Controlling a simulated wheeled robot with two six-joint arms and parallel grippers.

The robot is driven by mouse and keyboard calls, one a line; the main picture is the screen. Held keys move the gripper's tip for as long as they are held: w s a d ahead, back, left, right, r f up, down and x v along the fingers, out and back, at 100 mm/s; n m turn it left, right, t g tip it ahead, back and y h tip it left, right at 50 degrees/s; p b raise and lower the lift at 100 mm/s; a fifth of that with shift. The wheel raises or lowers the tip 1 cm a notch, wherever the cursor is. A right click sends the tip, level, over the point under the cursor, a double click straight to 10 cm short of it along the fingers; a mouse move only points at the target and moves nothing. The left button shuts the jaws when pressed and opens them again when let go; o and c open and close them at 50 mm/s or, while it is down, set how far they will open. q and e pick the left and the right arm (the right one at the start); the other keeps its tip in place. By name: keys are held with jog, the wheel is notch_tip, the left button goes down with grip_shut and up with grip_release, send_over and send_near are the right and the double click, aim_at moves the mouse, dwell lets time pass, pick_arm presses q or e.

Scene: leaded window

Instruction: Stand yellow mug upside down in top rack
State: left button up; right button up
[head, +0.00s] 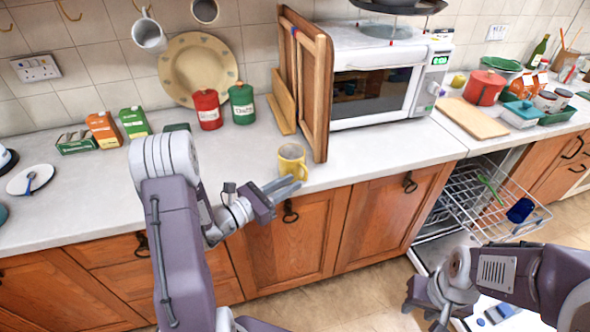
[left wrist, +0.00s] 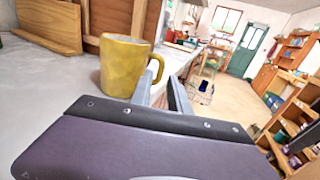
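The yellow mug (head: 291,160) stands upright near the counter's front edge, beside the wooden boards. It also shows in the left wrist view (left wrist: 124,68), its handle facing the gripper. The dishwasher's top rack (head: 462,204) is pulled out at the right and holds a blue mug (head: 520,210) and a green utensil (head: 490,189). My right gripper (head: 433,312) is low, in front of the dishwasher; its fingers are unclear.
Wooden boards (head: 308,85) and a microwave (head: 375,80) stand behind the mug. Red (head: 207,109) and green (head: 242,103) canisters stand to the left. The counter (head: 365,160) right of the mug is clear. The dishwasher's open door lies below the rack.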

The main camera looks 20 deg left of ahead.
aim_at(305, 176)
pick_arm(q)
jog(key=x, duration=0.6)
jog(key=shift+w+d+f+p, duration=0.1)
jog(key=shift+d+p, duration=0.1)
jog(key=shift+p, duration=0.1)
jog(key=shift+a, duration=0.15)
grip_shut()
dwell(1.0)
